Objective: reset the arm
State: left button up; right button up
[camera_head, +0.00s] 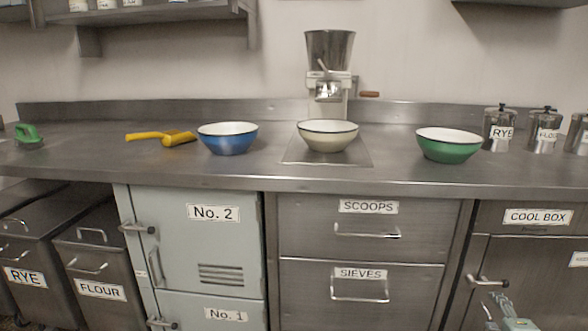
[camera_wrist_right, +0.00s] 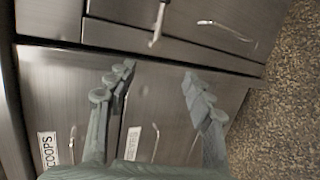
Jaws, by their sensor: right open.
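My right gripper (camera_head: 499,307) shows at the lower right of the head view, in front of the cool box door (camera_head: 540,268). In the right wrist view my right gripper (camera_wrist_right: 157,75) has its two grey fingers spread wide, with nothing between them. Behind the fingers are steel drawer and door fronts, with the scoops label (camera_wrist_right: 48,151) at the lower left. My left gripper is not in view.
On the steel counter (camera_head: 90,160) are a yellow scoop (camera_head: 165,137), blue bowl (camera_head: 228,140), cream bowl (camera_head: 328,136), green bowl (camera_head: 448,146), a green-handled tool (camera_head: 28,136) and canisters (camera_head: 499,130). A grinder (camera_head: 329,62) stands behind. Handles (camera_head: 367,234) jut from the drawers.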

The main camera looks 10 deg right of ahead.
jog(key=s+a+f+m+g+y, duration=0.1)
jog(key=s+a+f+m+g, duration=0.2)
jog(key=s+a+f+m, duration=0.25)
jog(key=s+a+f+m+g, duration=0.2)
jog(key=s+a+f, duration=0.35)
jog(key=f, duration=0.35)
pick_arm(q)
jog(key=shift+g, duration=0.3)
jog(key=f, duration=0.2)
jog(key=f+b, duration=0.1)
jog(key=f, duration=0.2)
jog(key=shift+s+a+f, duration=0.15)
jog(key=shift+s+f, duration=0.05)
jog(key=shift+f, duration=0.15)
pick_arm(e)
jog(key=s+a+f+m+g+y, duration=0.1)
jog(key=s+a+f+m+g, duration=0.1)
jog(key=s+a, duration=0.3)
jog(key=s+a+f+m+g+y, duration=0.2)
jog(key=s+a+f, duration=0.2)
jog(key=a, duration=0.4)
jog(key=shift+s+a+f+m+y, duration=0.3)
jog(key=shift+s+f+m, duration=0.05)
jog(key=shift+f, duration=0.3)
